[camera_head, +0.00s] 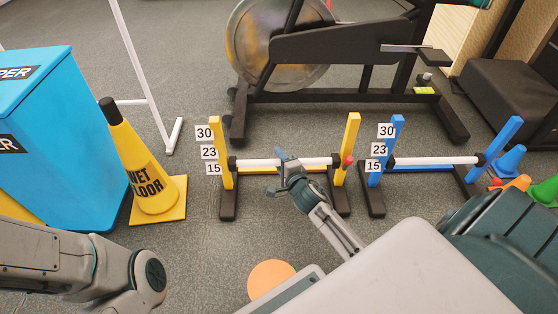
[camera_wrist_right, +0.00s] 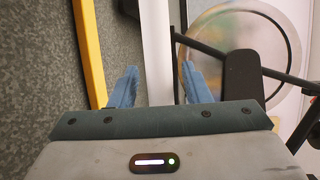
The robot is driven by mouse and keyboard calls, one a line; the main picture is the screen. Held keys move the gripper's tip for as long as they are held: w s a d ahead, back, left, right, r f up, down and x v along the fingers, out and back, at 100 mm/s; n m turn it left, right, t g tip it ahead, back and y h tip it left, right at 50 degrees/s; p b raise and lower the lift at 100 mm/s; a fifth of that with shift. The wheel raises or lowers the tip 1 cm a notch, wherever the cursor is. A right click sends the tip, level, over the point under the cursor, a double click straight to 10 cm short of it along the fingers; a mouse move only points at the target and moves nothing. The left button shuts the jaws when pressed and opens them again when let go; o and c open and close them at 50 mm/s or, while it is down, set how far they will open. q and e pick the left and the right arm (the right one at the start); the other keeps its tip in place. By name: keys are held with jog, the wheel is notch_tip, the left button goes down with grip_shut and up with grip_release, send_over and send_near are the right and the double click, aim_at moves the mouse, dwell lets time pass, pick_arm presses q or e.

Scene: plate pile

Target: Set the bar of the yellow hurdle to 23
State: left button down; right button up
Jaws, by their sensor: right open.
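The yellow hurdle (camera_head: 353,137) stands mid-floor in the head view, with tags 30, 23 and 15 (camera_head: 214,169) at its left post. Its white bar (camera_head: 309,161) lies level, close to the 15 tag. A yellow lower rail shows beneath it and in the right wrist view (camera_wrist_right: 88,50). My right gripper (camera_head: 277,172) is at the bar, left of its middle. In the right wrist view its blue fingers (camera_wrist_right: 159,85) are apart, with the white bar (camera_wrist_right: 157,35) between them and a gap on both sides. My left gripper is out of view; only my left arm shows.
A blue hurdle (camera_head: 388,151) with the same tags stands close on the right. An exercise bike (camera_head: 345,47) is behind. A yellow wet-floor cone (camera_head: 146,165) and blue bin (camera_head: 65,150) stand left. An orange disc (camera_head: 270,278) lies in front. Small cones (camera_head: 509,161) are far right.

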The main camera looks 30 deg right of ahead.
jog(key=shift+w, duration=0.4)
grip_shut()
notch_tip(320, 180, up, 8)
jog(key=p, duration=0.5)
jog(key=shift+f, duration=0.25)
grip_release()
